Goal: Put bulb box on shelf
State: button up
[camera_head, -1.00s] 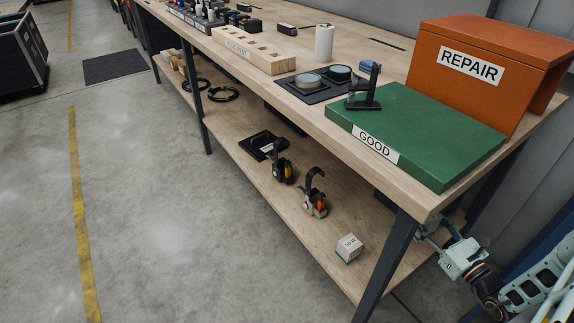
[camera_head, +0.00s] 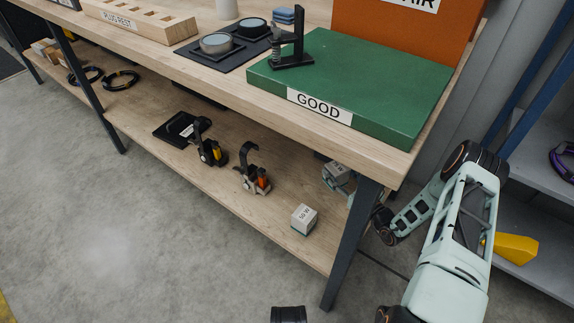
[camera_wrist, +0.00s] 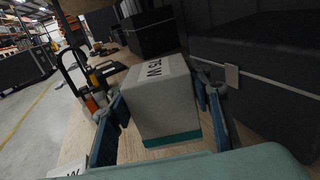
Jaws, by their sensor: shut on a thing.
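My gripper (camera_wrist: 160,112) is shut on a white bulb box (camera_wrist: 160,95) with a teal band, its fingers on two opposite sides. The box's label ends in "W". In the head view the held box (camera_head: 339,171) shows behind the bench's front leg, over the right end of the wooden lower shelf (camera_head: 225,190). The leg and bench top hide part of my gripper there. I cannot tell whether the box touches the shelf. A second bulb box (camera_head: 304,219), similarly marked, stands on the shelf near its front edge, closer to the camera.
Two clamp-like tools with orange and yellow parts (camera_head: 252,170) (camera_head: 208,143) and a black tray (camera_head: 182,129) are on the lower shelf. The bench leg (camera_head: 350,245) is close to my arm.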

notch_tip(320, 180, down, 10)
jog(key=b, duration=0.4)
jog(key=o, duration=1.2)
jog(key=shift+f, duration=0.1)
